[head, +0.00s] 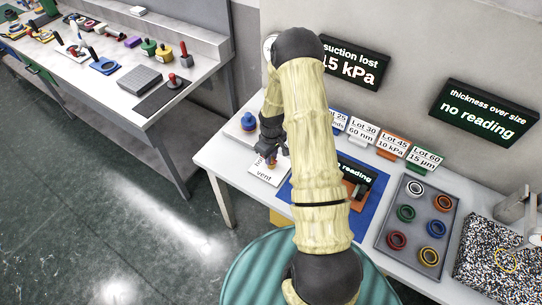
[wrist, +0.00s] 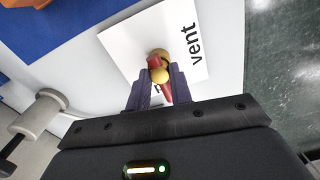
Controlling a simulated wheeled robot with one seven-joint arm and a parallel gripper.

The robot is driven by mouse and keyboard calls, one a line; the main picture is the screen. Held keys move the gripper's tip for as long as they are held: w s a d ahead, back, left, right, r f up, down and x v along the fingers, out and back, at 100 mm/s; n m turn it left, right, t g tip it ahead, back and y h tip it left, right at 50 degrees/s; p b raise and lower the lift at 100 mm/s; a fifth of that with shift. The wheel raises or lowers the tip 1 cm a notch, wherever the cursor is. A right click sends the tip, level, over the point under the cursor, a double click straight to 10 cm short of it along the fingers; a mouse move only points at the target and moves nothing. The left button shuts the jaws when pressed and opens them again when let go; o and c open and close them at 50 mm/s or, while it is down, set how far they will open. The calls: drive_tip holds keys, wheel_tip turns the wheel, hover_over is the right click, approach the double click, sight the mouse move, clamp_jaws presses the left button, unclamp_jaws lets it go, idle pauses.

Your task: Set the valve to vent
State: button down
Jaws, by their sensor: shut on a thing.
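The valve is a small brass body with a red lever and a yellow knob, on a white card (wrist: 130,45) lettered "vent". In the wrist view my gripper (wrist: 159,80) has its dark fingers on both sides of the red lever (wrist: 165,91) and yellow knob, shut on the lever. A second word on the card is mostly hidden by the fingers. In the head view the card (head: 262,178) lies at the bench's left part, and my gripper (head: 271,158) reaches down onto the valve there. I cannot tell exactly which word the lever points at.
A blue mat (head: 284,193) lies right of the card, and a blue knob (head: 249,121) stands behind it. A grey tray (head: 378,238) of colored rings is further right. My arm hides part of the bench.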

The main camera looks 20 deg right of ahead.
drive_tip(key=shift+n, duration=0.4)
drive_tip(key=n, duration=0.3)
drive_tip(key=shift+n+b, duration=0.3)
drive_tip(key=shift+b, duration=0.05)
drive_tip(key=n, duration=0.4)
drive_tip(key=n+p, duration=0.1)
drive_tip(key=n, duration=0.4)
drive_tip(key=shift+a+r, duration=0.1)
drive_tip(key=n+p, duration=0.1)
drive_tip(key=n, duration=0.3)
drive_tip(key=shift+p, duration=0.35)
drive_tip(key=shift+n, duration=0.4)
drive_tip(key=c, duration=1.3)
unclamp_jaws()
drive_tip(key=shift+o, duration=0.2)
